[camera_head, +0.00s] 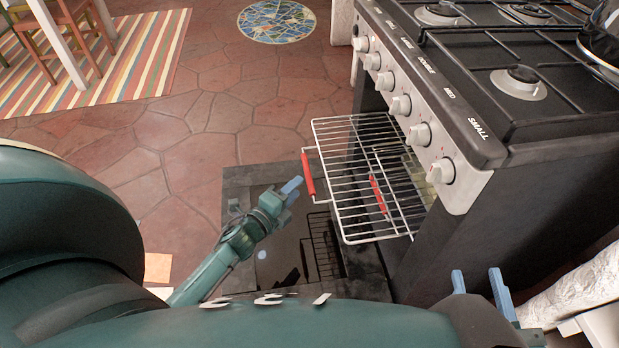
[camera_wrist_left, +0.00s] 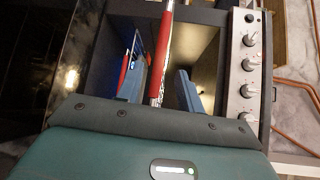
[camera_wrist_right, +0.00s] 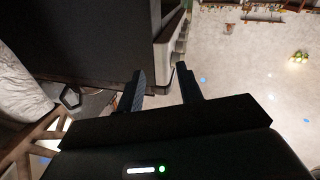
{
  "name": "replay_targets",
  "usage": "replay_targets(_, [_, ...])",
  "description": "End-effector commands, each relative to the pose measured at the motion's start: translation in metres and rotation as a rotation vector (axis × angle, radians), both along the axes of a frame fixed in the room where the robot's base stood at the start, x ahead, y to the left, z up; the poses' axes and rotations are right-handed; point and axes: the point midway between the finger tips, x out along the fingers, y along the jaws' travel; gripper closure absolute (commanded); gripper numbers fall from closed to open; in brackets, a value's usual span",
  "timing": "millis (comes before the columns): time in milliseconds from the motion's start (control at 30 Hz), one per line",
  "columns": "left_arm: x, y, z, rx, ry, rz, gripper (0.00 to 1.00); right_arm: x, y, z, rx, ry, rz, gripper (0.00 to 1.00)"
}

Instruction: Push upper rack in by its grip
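The upper rack (camera_head: 365,165) is a wire shelf sticking well out of the oven's front. Its red grip (camera_head: 308,174) is on the rack's outer edge. My left gripper (camera_head: 291,187) is just outside this grip, with its blue fingers pointing toward it. In the left wrist view the red grip (camera_wrist_left: 162,60) runs between the two parted fingers, with gaps on both sides. A second red grip (camera_head: 378,194) shows through the wires, lower and nearer the oven. My right gripper (camera_head: 479,284) is open and empty beside the oven's near side; its parted fingers also show in the right wrist view (camera_wrist_right: 162,88).
The black oven door (camera_head: 240,185) is folded down below the rack. The stove (camera_head: 480,200) has a row of knobs (camera_head: 401,105) above the opening and a pot (camera_head: 600,35) on top. Open tiled floor (camera_head: 200,115) lies left of the rack.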

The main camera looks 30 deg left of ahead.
Motion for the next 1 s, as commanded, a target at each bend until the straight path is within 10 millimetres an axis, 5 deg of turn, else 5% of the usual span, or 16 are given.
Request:
replay_targets(200, [0.044,-0.005,-0.008,-0.001,-0.002,0.001,0.63,-0.003,0.006,-0.003,0.008,-0.081,0.030,0.64])
replay_targets(400, [0.066,-0.008,-0.011,-0.002,0.000,0.000,0.63,-0.003,0.007,-0.001,0.024,-0.097,0.037,0.64])
replay_targets(767, [0.071,-0.009,-0.010,-0.002,0.001,0.000,0.63,-0.003,0.008,0.000,0.029,-0.099,0.039,0.64])
replay_targets(1000, [0.071,-0.009,-0.010,-0.003,0.001,0.001,0.81,-0.003,0.008,0.000,0.029,-0.098,0.039,0.64])
